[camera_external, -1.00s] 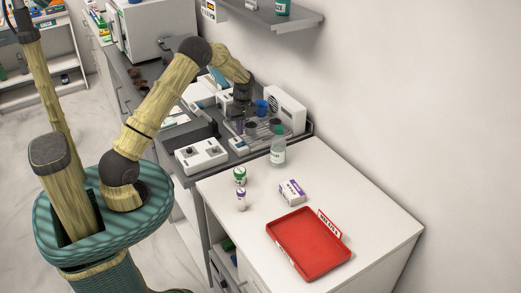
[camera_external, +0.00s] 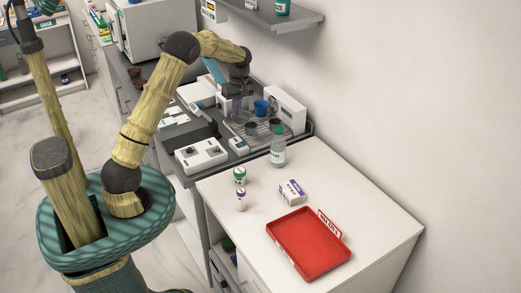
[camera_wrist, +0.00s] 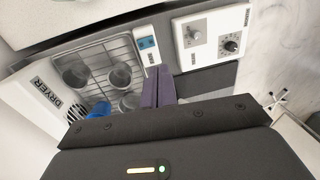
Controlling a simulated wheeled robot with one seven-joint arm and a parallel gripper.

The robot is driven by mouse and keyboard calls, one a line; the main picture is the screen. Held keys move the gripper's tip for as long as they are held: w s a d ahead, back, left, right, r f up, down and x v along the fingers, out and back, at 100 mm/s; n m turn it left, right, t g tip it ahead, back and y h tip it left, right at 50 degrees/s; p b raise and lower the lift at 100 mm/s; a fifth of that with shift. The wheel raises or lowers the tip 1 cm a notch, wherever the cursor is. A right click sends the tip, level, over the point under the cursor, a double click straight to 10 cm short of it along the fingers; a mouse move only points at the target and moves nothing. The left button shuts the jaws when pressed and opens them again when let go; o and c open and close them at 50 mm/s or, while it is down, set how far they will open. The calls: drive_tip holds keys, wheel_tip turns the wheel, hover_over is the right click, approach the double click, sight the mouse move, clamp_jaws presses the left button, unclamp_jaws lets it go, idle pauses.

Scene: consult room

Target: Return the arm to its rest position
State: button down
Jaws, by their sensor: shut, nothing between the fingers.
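My gripper (camera_external: 236,104) hangs from the raised arm over the back counter, pointing down beside the wire rack. Its purple fingers show close together in the wrist view (camera_wrist: 158,88), shut with nothing between them. The wire rack (camera_wrist: 108,55) lies below, holding several dark cups. A blue cup (camera_external: 261,107) stands by the rack, beside the white dryer (camera_external: 288,110). In the wrist view the blue cup (camera_wrist: 93,110) is partly hidden by my gripper's body.
A white box with knobs (camera_external: 201,156) and a small meter (camera_external: 238,146) sit near the rack. A clear bottle (camera_external: 278,152) stands at the white counter's edge. A shelf (camera_external: 285,20) overhangs behind.

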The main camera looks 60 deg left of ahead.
drive_tip(key=s+d+m+t, duration=0.4)
drive_tip(key=s+d+m, duration=1.4)
drive_tip(key=d, duration=0.3)
drive_tip(key=shift+s+d+r, duration=0.2)
drive_tip(key=shift+s+d, duration=0.1)
drive_tip(key=shift+s, duration=0.5)
idle(1.8)
